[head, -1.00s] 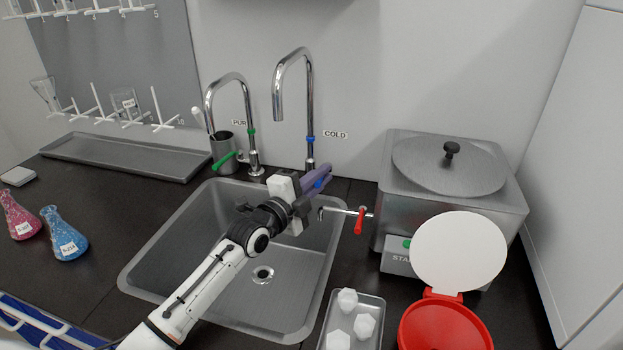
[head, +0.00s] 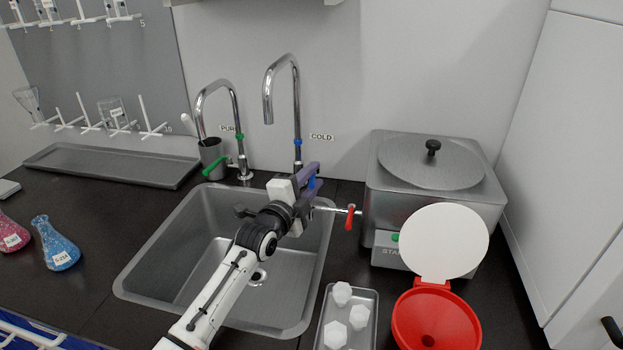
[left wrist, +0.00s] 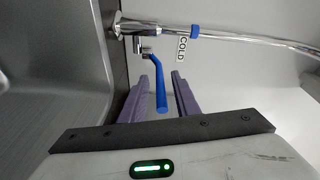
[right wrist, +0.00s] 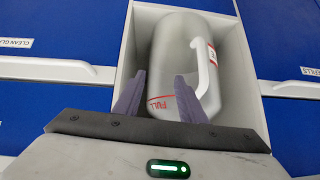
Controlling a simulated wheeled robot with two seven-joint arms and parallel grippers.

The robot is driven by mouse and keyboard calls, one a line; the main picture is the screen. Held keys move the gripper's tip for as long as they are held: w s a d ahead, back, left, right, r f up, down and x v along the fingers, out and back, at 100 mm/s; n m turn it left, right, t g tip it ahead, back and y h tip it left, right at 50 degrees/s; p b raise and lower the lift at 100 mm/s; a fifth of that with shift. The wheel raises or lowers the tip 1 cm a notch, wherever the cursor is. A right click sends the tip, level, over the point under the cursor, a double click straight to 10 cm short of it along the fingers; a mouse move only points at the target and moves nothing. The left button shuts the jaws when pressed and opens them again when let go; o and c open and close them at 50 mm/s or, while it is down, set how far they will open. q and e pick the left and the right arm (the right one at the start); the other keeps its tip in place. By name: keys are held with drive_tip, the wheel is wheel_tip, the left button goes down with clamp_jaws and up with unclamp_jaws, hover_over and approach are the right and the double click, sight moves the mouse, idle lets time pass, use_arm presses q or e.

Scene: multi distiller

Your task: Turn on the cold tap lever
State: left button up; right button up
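The cold tap (head: 297,100) is a tall chrome gooseneck with a blue ring, behind the sink beside a COLD label. Its blue lever (left wrist: 159,85) shows in the left wrist view, between the purple fingers of my left gripper (left wrist: 163,92). The fingers are apart, with a gap visible on each side of the lever. In the head view my left gripper (head: 306,178) is at the tap's base and hides much of the lever (head: 312,183). My right gripper (right wrist: 162,92) is open, facing a pale jug (right wrist: 178,58) in a box compartment; it is outside the head view.
The PURE tap (head: 239,120) with a green lever (head: 216,165) stands left. The steel sink (head: 150,240) lies below my left arm. A red-handled valve (head: 350,217) juts from the steel bath (head: 400,235) at right. A small tray (head: 327,325) and red container (head: 434,320) stand in front.

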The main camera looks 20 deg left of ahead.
use_arm(q)
drive_tip(key=s, duration=1)
drive_tip(key=shift+s+a+r, duration=0.15)
drive_tip(key=shift+a, duration=0.15)
